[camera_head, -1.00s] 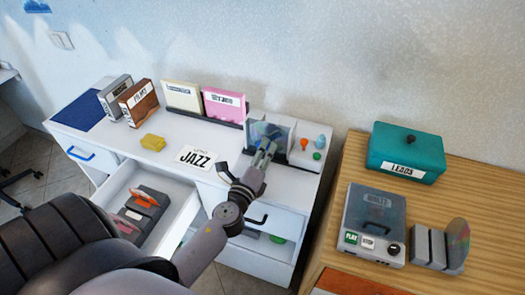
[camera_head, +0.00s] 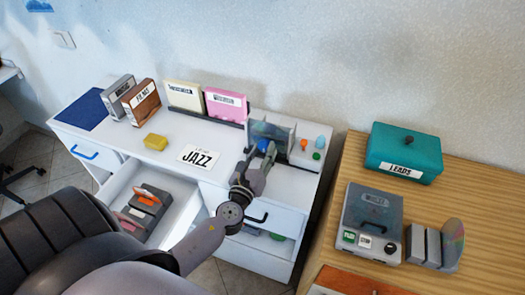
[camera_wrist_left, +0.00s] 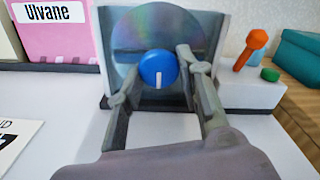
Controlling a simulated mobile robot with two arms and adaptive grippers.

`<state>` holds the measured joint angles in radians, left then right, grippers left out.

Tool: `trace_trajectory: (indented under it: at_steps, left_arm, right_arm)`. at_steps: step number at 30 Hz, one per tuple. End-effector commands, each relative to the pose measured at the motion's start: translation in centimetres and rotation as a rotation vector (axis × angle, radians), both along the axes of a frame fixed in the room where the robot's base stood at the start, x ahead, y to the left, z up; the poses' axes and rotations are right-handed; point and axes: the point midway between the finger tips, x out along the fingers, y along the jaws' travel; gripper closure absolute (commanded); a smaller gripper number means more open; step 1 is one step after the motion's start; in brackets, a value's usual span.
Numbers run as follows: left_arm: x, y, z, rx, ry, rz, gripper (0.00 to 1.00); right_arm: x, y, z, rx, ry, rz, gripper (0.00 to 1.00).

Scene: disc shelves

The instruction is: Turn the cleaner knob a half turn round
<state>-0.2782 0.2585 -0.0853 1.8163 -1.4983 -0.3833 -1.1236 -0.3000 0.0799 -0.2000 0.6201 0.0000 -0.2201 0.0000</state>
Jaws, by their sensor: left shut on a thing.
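The cleaner (camera_head: 283,139) is a grey stand at the right end of the white desk, with a shiny disc (camera_wrist_left: 130,40) upright in it. Its round blue knob (camera_wrist_left: 158,70) is on the front, and the knob's white mark points down in the left wrist view. The knob also shows small in the head view (camera_head: 262,145). My left gripper (camera_wrist_left: 158,75) is shut on the knob, one finger at each side. In the head view the gripper (camera_head: 260,156) partly covers the cleaner's front. My right gripper is not in view.
A white block (camera_head: 307,156) with orange, green and light blue pieces stands right of the cleaner. A pink case (camera_head: 226,105) stands to its left. An open drawer (camera_head: 180,215) juts out below, left of my arm.

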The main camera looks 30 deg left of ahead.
Motion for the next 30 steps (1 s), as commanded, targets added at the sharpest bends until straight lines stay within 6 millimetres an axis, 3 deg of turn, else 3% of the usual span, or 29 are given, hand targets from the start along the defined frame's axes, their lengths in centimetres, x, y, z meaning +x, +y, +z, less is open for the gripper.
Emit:
trace_trajectory:
  at_steps: [18,19,27,30]
  left_arm:
    - [-0.05,-0.03,-0.2,0.039,0.013,-0.001,0.94]
    - [-0.06,-0.02,-0.21,0.039,0.013,-0.001,0.65]
    - [-0.03,-0.01,-0.1,0.037,0.011,-0.001,0.46]
    - [-0.02,0.0,-0.09,0.038,0.01,0.0,0.46]
  right_arm:
    - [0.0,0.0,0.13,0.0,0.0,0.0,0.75]
    - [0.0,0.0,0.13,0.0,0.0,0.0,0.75]
    - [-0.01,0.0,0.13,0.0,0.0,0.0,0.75]
    - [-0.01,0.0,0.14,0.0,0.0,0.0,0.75]
